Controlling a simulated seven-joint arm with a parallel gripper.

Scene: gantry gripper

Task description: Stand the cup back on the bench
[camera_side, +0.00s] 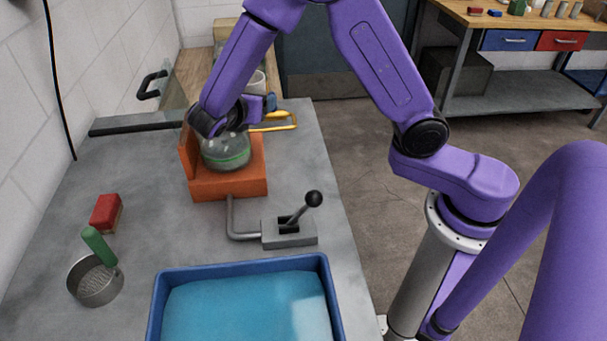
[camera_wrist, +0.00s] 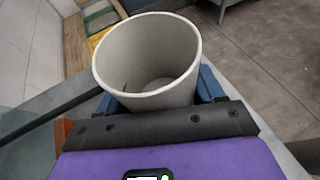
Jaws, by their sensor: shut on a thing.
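The off-white cup (camera_wrist: 148,60) fills the middle of the wrist view, its open mouth facing up toward the camera and its inside looking empty. In the side view a part of the cup (camera_side: 257,84) shows behind my wrist and looks about upright. My gripper (camera_side: 269,102) is shut on the cup, with blue fingers at its two sides; it also shows in the wrist view (camera_wrist: 160,98). The cup is over the far part of the grey bench (camera_side: 180,235). Its base is hidden, so I cannot tell whether it touches the bench.
An orange stand (camera_side: 228,187) holds a glass vessel (camera_side: 227,152) under my wrist. A yellow-handled thing (camera_side: 282,123) lies by the bench's right edge. A lever box (camera_side: 290,233), blue tray (camera_side: 156,305), red brush (camera_side: 106,211) and green-handled sieve (camera_side: 96,283) stand nearer.

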